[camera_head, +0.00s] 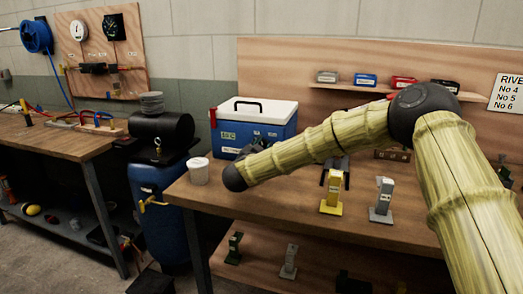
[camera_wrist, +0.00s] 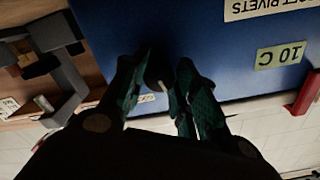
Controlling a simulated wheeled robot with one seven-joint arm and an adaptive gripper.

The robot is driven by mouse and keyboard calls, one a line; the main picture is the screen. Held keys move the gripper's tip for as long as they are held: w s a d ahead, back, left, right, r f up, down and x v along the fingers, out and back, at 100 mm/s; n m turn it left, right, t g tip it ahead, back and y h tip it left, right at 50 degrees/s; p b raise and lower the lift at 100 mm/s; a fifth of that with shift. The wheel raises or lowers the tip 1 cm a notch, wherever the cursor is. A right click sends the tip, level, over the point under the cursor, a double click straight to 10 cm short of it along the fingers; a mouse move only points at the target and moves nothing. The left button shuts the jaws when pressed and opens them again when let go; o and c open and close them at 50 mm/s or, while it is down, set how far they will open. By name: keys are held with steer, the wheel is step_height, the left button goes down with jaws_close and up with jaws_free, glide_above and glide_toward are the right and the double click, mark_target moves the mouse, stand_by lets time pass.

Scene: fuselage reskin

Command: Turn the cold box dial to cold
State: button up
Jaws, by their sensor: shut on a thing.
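The cold box (camera_head: 262,110) is blue with a white lid and a black handle, and stands at the back left of the wooden bench. In the wrist view its blue front (camera_wrist: 225,60) appears upside down, with a "10 C" label (camera_wrist: 281,55) and a partly cut-off "...FT RIVETS" label (camera_wrist: 268,8). My gripper (camera_wrist: 162,76) is at the box front, its dark fingers closed on the small dark dial (camera_wrist: 156,72). A pale mark shows on the dial; its exact setting is unclear. A small label beside it is mostly hidden. In the head view my gripper (camera_head: 262,142) is partly behind my arm.
A white tub (camera_head: 198,171) stands at the bench's left edge. A yellow (camera_head: 331,192) and a grey tool stand (camera_head: 381,199) are right of my wrist. A red part (camera_wrist: 304,93) sticks out at the box's side. A shelf (camera_head: 350,87) carries several small boxes behind.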

steer(key=m+b, duration=0.3)
steer(key=m, duration=0.3)
steer(key=shift+f+m, duration=0.15)
steer(key=shift+m, duration=0.15)
steer(key=m+b, duration=0.3)
steer(key=m, duration=0.2)
steer(key=shift+b, duration=0.3)
steer(key=shift+r+m, duration=0.2)
steer(key=shift+m, duration=0.2)
steer(key=o, duration=1)
steer(key=shift+s, duration=0.1)
steer(key=v, duration=1.1)
steer(key=shift+s+a, duration=0.15)
steer(key=shift+s, duration=0.2)
steer(key=shift+r, duration=0.1)
